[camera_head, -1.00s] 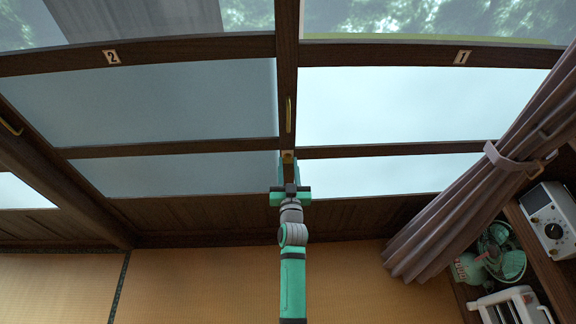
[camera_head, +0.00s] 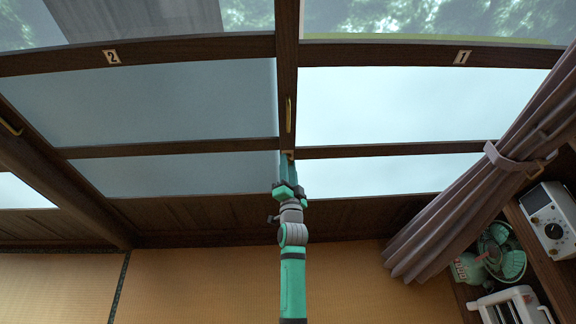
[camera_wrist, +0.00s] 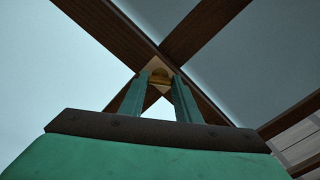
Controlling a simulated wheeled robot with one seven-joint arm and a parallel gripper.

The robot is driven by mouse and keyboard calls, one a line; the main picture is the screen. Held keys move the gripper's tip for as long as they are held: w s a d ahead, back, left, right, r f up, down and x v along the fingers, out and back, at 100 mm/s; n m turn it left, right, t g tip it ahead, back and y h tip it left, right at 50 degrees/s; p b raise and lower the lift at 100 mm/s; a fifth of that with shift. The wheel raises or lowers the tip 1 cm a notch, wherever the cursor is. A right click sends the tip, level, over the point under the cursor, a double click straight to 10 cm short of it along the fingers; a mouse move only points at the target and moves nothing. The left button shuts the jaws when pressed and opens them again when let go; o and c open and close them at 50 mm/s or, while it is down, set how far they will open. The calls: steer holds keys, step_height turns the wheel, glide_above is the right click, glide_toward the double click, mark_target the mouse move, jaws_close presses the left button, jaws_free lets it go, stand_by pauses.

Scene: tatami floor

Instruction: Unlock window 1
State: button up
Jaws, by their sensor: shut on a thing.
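Window 1 (camera_head: 400,105) is the bright pane on the right, with a "1" tag (camera_head: 462,57) on its upper rail. A small brass lock (camera_wrist: 160,74) sits on the dark wooden stile (camera_head: 288,70) where windows 1 and 2 meet. My gripper (camera_head: 288,164) reaches up to it at the crossing with the lower rail. In the wrist view, my gripper (camera_wrist: 160,84) has its two green fingers on either side of the brass knob, shut on it. The fingers partly hide the lock in the head view.
Window 2 (camera_head: 180,100) is on the left, with a "2" tag (camera_head: 112,57). A brass pull (camera_head: 288,114) is on the stile above the lock. A tied curtain (camera_head: 470,200) and a shelf with a radio (camera_head: 550,222) stand at right. The tatami floor (camera_head: 190,285) is clear.

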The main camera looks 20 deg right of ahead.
steer(key=m, duration=0.7)
stand_by(0.6)
steer(key=o, duration=1)
steer(key=shift+o, duration=0.2)
steer(key=v, duration=1.1)
